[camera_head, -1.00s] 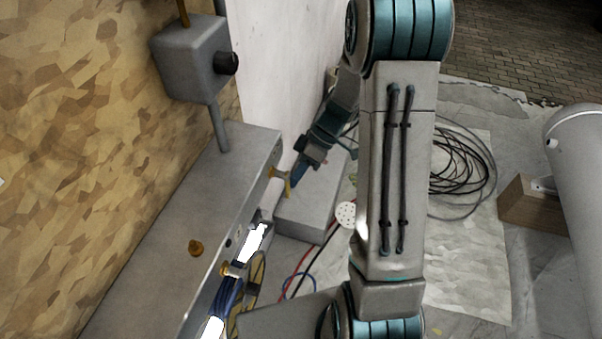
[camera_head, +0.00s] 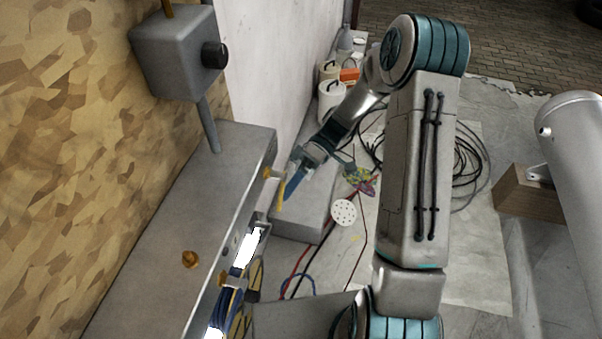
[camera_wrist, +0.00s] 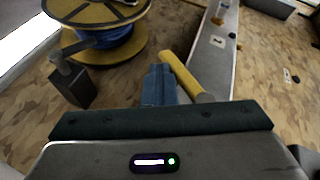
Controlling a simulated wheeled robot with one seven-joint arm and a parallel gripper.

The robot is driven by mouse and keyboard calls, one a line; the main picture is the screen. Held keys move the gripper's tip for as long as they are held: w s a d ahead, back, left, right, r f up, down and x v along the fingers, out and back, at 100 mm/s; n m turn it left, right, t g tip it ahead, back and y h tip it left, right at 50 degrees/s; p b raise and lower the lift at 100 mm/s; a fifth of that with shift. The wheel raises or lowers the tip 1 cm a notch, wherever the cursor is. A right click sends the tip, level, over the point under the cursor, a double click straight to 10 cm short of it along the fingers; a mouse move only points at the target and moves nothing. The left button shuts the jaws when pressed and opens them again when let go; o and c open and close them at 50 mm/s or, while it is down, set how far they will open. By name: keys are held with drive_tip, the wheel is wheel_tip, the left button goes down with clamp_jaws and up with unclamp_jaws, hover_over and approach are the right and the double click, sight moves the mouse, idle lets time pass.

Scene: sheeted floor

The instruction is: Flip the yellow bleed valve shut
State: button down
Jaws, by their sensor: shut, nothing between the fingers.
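The yellow bleed valve lever (camera_head: 282,192) sticks out from the side of the long grey metal box and hangs downward in the head view. In the wrist view the yellow lever (camera_wrist: 181,72) runs diagonally, ending in a grey stub near my gripper body. My gripper (camera_head: 293,189) has its blue fingers closed together, just right of the lever. In the wrist view the closed fingers of my gripper (camera_wrist: 158,84) lie directly left of the lever with nothing between them. I cannot tell whether they touch it.
The grey box (camera_head: 165,245) bears a brass knob (camera_head: 190,259). A grey switch box (camera_head: 178,55) with a black knob stands above it. A cable reel (camera_wrist: 98,12) shows in the wrist view. Black cable coils (camera_head: 468,165) and a grey cylinder (camera_head: 575,160) are at right.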

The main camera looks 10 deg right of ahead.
drive_tip(key=shift+s+a+m+g+y, duration=0.3)
drive_tip(key=shift+s+m+g+y, duration=0.25)
drive_tip(key=shift+g+y, duration=0.35)
drive_tip(key=shift+s+a+r, duration=0.2)
drive_tip(key=shift+s+r, duration=0.05)
drive_tip(key=shift+s, duration=0.3)
drive_tip(key=shift+s+a+r+m+g+y, duration=0.2)
drive_tip(key=shift+s+r+m+g+y, duration=0.1)
drive_tip(key=shift+s+r+g, duration=0.25)
drive_tip(key=shift+s, duration=0.15)
idle(0.8)
drive_tip(key=w+d+f+b, duration=0.4)
drive_tip(key=w+d+f, duration=0.3)
drive_tip(key=shift+w+b, duration=0.25)
drive_tip(key=shift+b, duration=0.15)
idle(0.5)
